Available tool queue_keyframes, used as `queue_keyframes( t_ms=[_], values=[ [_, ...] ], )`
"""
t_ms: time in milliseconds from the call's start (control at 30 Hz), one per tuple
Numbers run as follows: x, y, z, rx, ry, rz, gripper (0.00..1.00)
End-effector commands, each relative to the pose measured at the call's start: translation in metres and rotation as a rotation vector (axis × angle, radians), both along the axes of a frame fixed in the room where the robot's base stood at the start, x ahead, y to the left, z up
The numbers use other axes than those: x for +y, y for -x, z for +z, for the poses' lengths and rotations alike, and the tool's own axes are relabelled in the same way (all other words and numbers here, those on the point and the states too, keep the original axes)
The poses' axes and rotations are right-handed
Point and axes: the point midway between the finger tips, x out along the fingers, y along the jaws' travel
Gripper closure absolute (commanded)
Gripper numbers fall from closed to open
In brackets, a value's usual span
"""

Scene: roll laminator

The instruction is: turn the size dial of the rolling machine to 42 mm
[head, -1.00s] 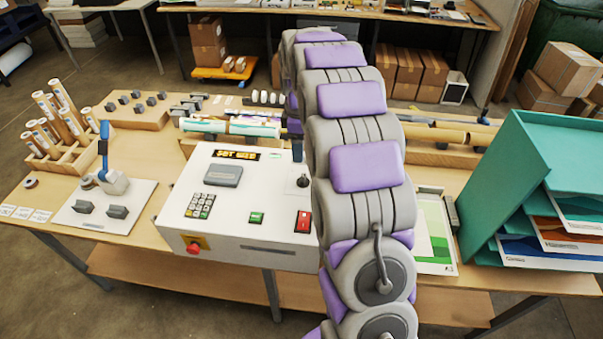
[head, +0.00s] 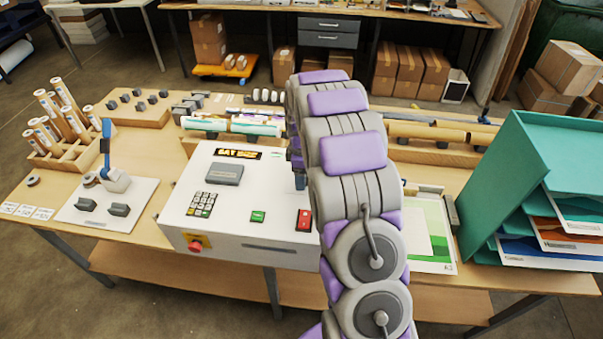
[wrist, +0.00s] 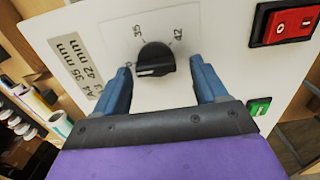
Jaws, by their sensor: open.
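The rolling machine (head: 240,210) is a white box with a display, keypad and buttons on the table in the head view. Its black size dial (wrist: 155,60) shows in the wrist view, with the marks 35 and 42 printed around its upper side. The white pointer line on the dial points to the lower left, away from 42. My gripper (wrist: 162,84) is open, its two blue fingers on either side of the dial, with gaps between them and the knob.
A red switch (wrist: 288,20) and a green button (wrist: 259,107) sit right of the dial. A label (wrist: 75,62) listing 35 mm and 42 mm is at left. A teal paper rack (head: 525,170) stands right of my arm.

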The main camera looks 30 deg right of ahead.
Motion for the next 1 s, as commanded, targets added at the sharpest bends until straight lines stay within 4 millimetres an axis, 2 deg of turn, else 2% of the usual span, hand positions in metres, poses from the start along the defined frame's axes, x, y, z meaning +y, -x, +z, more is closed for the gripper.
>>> queue_keyframes(
  t_ms=[100, 667, 1000],
  values=[
    [-0.0022, -0.0001, -0.0002, 0.0, -0.002, -0.001, 0.3],
    [0.0015, -0.002, 0.0007, -0.002, 0.002, 0.0, 0.83],
    [0.0016, -0.0033, 0.0005, -0.005, 0.001, -0.029, 0.84]
  ],
)
